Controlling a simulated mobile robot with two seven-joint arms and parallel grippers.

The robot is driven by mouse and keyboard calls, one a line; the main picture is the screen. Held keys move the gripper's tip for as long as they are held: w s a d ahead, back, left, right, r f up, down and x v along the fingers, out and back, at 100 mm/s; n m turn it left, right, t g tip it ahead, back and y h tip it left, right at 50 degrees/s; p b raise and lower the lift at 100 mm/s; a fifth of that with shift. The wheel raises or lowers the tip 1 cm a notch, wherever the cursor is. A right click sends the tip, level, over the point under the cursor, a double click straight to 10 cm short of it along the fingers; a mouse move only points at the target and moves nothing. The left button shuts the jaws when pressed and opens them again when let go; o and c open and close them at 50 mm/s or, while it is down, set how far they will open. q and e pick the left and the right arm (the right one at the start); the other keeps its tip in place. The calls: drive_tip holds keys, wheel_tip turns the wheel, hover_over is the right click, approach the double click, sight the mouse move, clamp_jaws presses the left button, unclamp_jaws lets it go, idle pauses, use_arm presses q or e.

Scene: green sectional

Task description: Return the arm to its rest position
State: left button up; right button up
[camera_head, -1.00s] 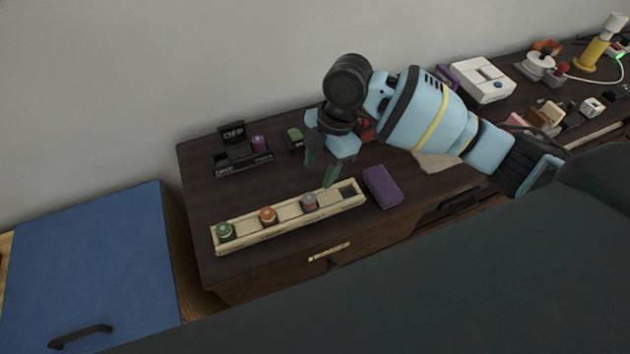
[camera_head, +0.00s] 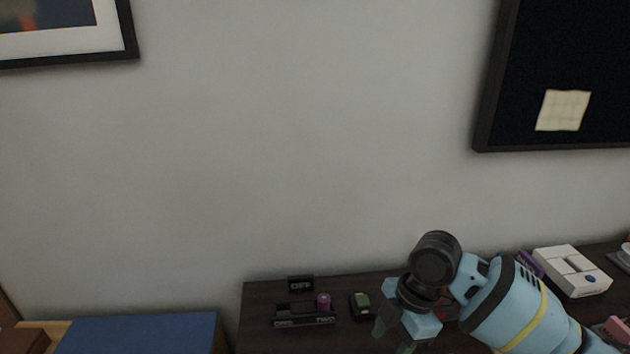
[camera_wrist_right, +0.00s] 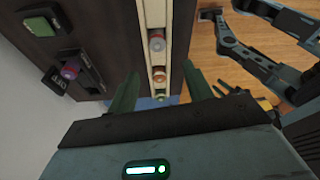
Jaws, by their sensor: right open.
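My right arm, light blue with a yellow band, comes in from the lower right in the head view. Its gripper (camera_head: 394,338) is over the dark tabletop, with the fingertips near the bottom edge of the picture. In the right wrist view the two green fingers (camera_wrist_right: 158,92) stand apart with nothing between them. The rack is outside the head view now.
A blue cabinet (camera_head: 140,334) stands left. The wall holds a dark board (camera_head: 565,50).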

drive_tip(key=s+a+f+m+t+y, duration=0.1)
drive_tip(key=s+a+f+m, duration=0.25)
drive_tip(key=s+f, duration=0.45)
drive_tip(key=s+a+f+m, duration=0.2)
drive_tip(key=s+f+m, duration=0.3)
drive_tip(key=s, duration=0.5)
drive_tip(key=s+d+f+m+h, duration=0.2)
drive_tip(key=s+d+m, duration=0.35)
drive_tip(key=s, duration=0.45)
drive_tip(key=s+d+f+m+h, duration=0.15)
drive_tip(key=s+d+m, duration=0.25)
drive_tip(key=s+d, duration=0.4)
use_arm(q)
drive_tip(key=shift+t, duration=0.5)
drive_tip(key=w+r+p, duration=0.3)
drive_tip(key=r, duration=0.1)
drive_tip(key=shift+a, duration=0.25)
use_arm(e)
drive_tip(key=w+a+f+t+y, duration=0.1)
drive_tip(key=w+a+f+t, duration=0.3)
drive_tip(key=w+t, duration=0.3)
drive_tip(key=shift+w+a+f+t, duration=0.15)
drive_tip(key=shift+w+f+t, duration=0.05)
drive_tip(key=shift+f+t, duration=0.6)
use_arm(q)
drive_tip(key=shift+s+f, duration=0.1)
